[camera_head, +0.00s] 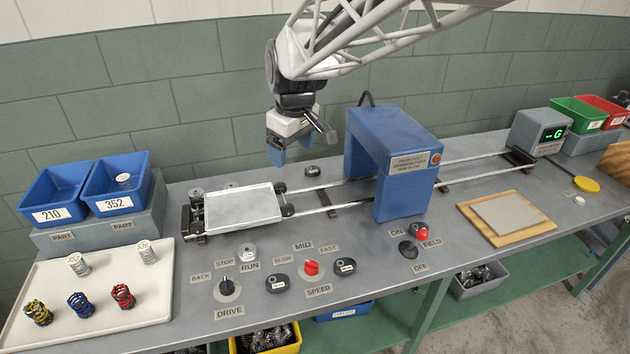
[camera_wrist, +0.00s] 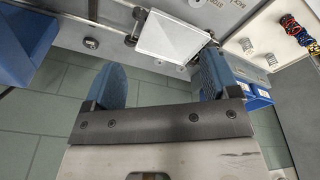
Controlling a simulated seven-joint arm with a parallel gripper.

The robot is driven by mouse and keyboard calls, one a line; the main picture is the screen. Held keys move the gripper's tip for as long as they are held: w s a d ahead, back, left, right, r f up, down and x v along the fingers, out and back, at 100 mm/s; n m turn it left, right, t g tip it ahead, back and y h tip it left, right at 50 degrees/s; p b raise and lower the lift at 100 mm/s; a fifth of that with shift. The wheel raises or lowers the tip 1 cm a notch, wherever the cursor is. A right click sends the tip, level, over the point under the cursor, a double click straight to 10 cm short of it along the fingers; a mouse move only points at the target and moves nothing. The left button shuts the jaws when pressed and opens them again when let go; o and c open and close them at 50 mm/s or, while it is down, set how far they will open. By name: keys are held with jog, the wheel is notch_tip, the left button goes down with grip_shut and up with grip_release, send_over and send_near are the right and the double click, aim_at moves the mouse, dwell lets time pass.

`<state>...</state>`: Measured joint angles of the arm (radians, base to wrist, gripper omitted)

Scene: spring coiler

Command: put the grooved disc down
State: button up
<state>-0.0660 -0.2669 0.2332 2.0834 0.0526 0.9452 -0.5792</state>
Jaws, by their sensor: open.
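My gripper (camera_head: 288,149) hangs above the back of the bench, behind the rails. Its two blue fingers are wide apart in the wrist view (camera_wrist: 160,80), with nothing between them. A small dark disc (camera_head: 312,170) lies on the bench behind the rails, right of and below my gripper. It also shows in the wrist view (camera_wrist: 91,43), outside the fingers. I cannot tell which is the grooved disc; grooves are too small to see.
A silver carriage plate (camera_head: 243,206) sits on the rails, left of a blue arch (camera_head: 402,160). Blue bins (camera_head: 117,183) and a white tray (camera_head: 95,290) with springs stand at left. A red speed knob (camera_head: 311,267) stands at front. Bare bench lies around the back disc.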

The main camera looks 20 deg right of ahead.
jog(key=s+d+f+m, duration=0.1)
jog(key=s+d+m, duration=0.1)
jog(key=s, duration=1)
jog(key=s+d+f+m+t, duration=0.1)
jog(key=s+m, duration=0.4)
jog(key=s, duration=0.8)
jog(key=shift+s+d+f+h, duration=0.25)
jog(key=shift+d+f, duration=0.3)
jog(key=shift+d, duration=0.35)
jog(key=shift+o, duration=0.5)
jog(key=shift+w, duration=0.1)
